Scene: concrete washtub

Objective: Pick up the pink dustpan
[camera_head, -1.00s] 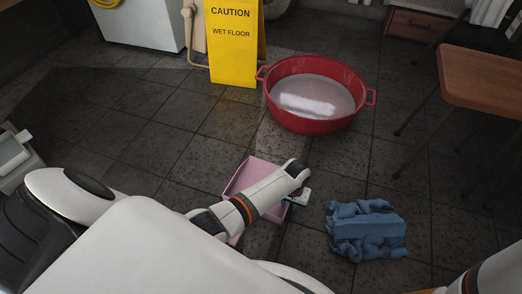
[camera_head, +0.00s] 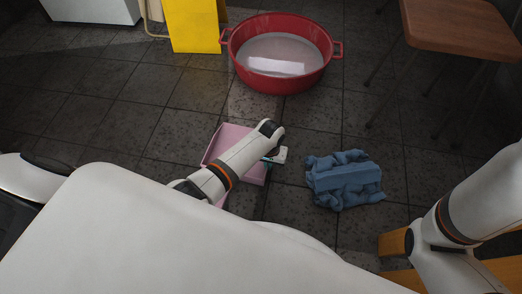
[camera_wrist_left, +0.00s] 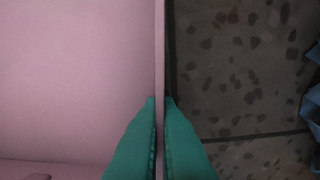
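The pink dustpan (camera_head: 228,137) lies on the dark tiled floor, partly hidden under my left forearm. My left gripper (camera_head: 273,158) is at its right side. In the left wrist view the dustpan (camera_wrist_left: 75,80) fills the left half, and its thin side wall runs down the middle. The teal fingers of my left gripper (camera_wrist_left: 160,103) sit on either side of this wall, pressed close against it. My right arm comes in at the right of the head view, but its gripper does not show.
A crumpled blue cloth (camera_head: 343,180) lies right of the dustpan. A red tub (camera_head: 280,80) with water and a pale block stands behind. A yellow caution sign (camera_head: 193,25) is at the back left. A wooden-topped table (camera_head: 465,30) stands at the back right.

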